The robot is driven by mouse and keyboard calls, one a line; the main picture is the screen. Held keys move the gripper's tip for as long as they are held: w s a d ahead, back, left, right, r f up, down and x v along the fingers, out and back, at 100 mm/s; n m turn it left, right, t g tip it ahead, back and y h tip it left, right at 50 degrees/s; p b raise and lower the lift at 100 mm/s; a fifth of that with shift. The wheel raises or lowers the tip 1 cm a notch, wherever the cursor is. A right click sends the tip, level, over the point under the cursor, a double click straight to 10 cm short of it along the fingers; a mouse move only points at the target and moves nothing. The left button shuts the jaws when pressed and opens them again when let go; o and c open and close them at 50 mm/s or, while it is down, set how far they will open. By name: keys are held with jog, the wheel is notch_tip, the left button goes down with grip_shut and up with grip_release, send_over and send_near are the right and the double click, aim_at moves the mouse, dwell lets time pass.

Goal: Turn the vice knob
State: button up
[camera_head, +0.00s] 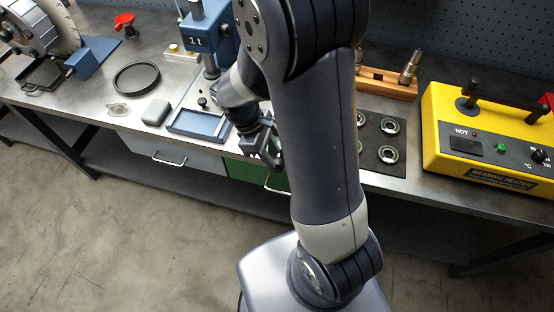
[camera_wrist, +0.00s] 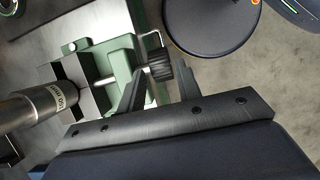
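In the wrist view the vice (camera_wrist: 118,62) has a green body, and dark jaw blocks (camera_wrist: 72,78) stand to its left. Its dark ribbed knob (camera_wrist: 159,66) sits at the right end of the green body. My gripper (camera_wrist: 160,76) is open, one finger on each side of the knob, with gaps that appear to remain; contact cannot be told. A silver cylinder (camera_wrist: 38,106) with a printed label reaches to the jaw blocks. In the head view my gripper (camera_head: 264,143) is low at the bench's front edge; my arm hides most of the vice area.
A blue press (camera_head: 208,38) and blue tray (camera_head: 197,124) stand left of my gripper. Bearings (camera_head: 388,154) on a dark mat, a wooden rack (camera_head: 385,84) and a yellow bearing heater (camera_head: 490,135) are to the right. A drawer handle (camera_wrist: 150,42) shows near the knob.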

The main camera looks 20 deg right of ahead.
aim_at(276, 160)
jog(key=shift+x, duration=2.35)
jog(key=c, duration=0.7)
